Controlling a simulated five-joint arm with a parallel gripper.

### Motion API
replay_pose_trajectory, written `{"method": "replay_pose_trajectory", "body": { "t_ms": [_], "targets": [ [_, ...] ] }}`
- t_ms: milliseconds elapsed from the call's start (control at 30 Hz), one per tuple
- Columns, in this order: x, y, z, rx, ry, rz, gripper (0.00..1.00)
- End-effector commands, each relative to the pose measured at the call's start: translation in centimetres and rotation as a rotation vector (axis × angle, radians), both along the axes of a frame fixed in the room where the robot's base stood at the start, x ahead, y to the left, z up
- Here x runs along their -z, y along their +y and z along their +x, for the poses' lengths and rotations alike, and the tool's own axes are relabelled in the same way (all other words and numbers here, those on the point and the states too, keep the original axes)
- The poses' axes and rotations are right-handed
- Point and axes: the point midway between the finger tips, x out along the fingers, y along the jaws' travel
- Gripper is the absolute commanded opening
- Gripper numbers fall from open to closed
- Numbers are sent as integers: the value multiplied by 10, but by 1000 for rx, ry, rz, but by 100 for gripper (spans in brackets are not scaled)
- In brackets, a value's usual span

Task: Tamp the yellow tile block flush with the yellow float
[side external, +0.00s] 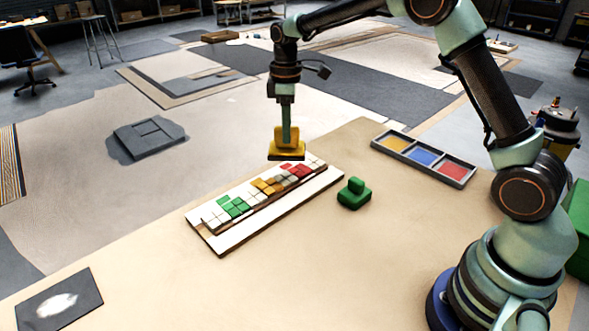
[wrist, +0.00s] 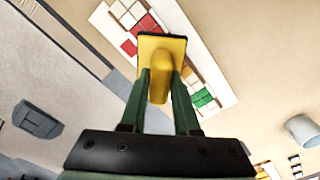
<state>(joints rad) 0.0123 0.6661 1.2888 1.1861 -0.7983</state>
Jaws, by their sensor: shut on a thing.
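My gripper (side external: 287,132) is shut on the upright grip of the yellow float (side external: 286,150). It holds the float above the far end of the mosaic panel (side external: 226,243), near the red tiles. In the wrist view, the float (wrist: 175,46) sits between the two fingers (wrist: 161,80) and covers part of the panel (wrist: 202,45). The yellow tile block (side external: 264,185) lies mid-panel, between green and red tiles. Some of its tiles look raised or uneven. In the wrist view it is mostly hidden behind the float.
Green tiles (side external: 233,207) and red tiles (side external: 299,170) flank the yellow ones. A green float (side external: 353,193) stands right of the panel. A tray (side external: 459,182) with yellow, blue and red compartments lies behind it. A dark mat (side external: 60,300) lies front left. The table in front is clear.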

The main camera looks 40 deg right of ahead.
Motion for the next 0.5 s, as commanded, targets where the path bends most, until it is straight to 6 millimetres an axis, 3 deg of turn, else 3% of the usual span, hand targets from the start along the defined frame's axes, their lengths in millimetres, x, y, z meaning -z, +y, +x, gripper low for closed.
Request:
{"method": "replay_pose_trajectory", "body": {
  "t_ms": [100,200,500],
  "targets": [
    [-2,34,0,-6,-1,0,0],
    [-3,52,-2,-4,-1,0,0],
    [12,61,-3,1,0,0,0]
  ]
}}
